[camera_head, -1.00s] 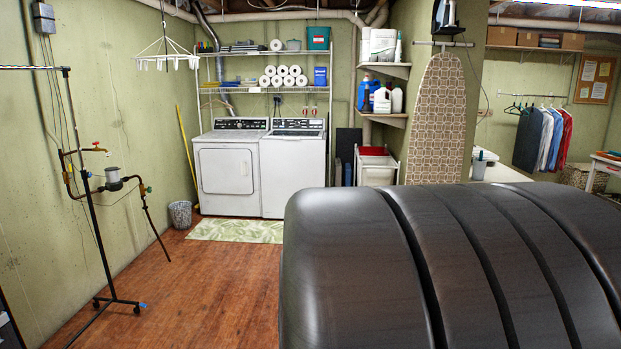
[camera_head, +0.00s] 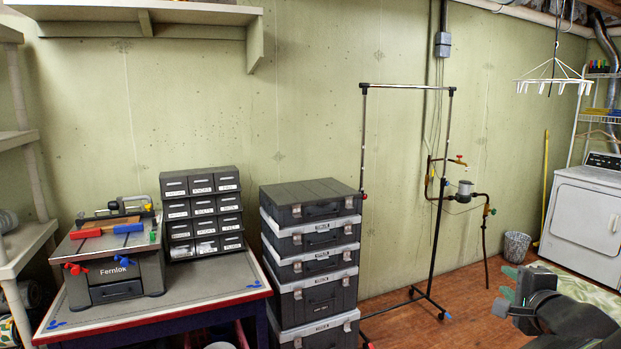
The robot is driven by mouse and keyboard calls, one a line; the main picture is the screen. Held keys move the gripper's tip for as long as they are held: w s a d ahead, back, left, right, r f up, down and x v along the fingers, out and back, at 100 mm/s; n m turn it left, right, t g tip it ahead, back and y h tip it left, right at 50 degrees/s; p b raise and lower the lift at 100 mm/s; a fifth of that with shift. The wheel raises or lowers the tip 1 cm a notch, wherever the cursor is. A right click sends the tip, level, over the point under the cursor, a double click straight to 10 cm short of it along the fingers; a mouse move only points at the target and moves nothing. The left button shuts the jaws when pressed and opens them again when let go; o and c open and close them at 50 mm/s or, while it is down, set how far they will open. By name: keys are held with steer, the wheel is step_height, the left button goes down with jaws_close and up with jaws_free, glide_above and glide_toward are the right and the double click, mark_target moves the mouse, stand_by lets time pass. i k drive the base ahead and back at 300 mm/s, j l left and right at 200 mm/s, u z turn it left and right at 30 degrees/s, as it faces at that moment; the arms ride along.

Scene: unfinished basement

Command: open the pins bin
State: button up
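A dark drawer cabinet (camera_head: 201,214) with several small labelled bins stands at the back of a workbench (camera_head: 160,311), against the wall. The bins are in rows of three and their fronts look closed. The labels are too small to read with certainty, so I cannot tell which bin is the pins bin. My gripper (camera_head: 505,290) is at the lower right, far from the cabinet. Its two fingers are apart, with nothing seen between them.
A tall stack of dark cases (camera_head: 315,270) stands right of the bench. A garment rack (camera_head: 437,232) stands between the stack and my gripper. Open floor (camera_head: 400,330) lies around the rack's foot.

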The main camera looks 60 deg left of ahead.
mark_target(226, 180)
steer(key=j+u, duration=0.2)
steer(key=j, duration=0.3)
steer(key=i+j+u, duration=0.1)
steer(key=j+u, duration=0.15)
steer(key=j, duration=0.2)
steer(key=i+j+u, duration=0.2)
steer(key=j, duration=0.25)
steer(key=j+u, duration=0.25)
steer(key=j, duration=0.25)
steer(key=i+j, duration=0.15)
steer(key=j, duration=0.25)
steer(key=i+j, duration=0.2)
steer(key=j, duration=0.2)
steer(key=i+j, duration=0.15)
steer(key=j, duration=0.25)
steer(key=i+j, duration=0.15)
steer(key=j, duration=0.25)
steer(key=i+j+u, duration=0.1)
steer(key=j, duration=0.3)
steer(key=i, duration=0.1)
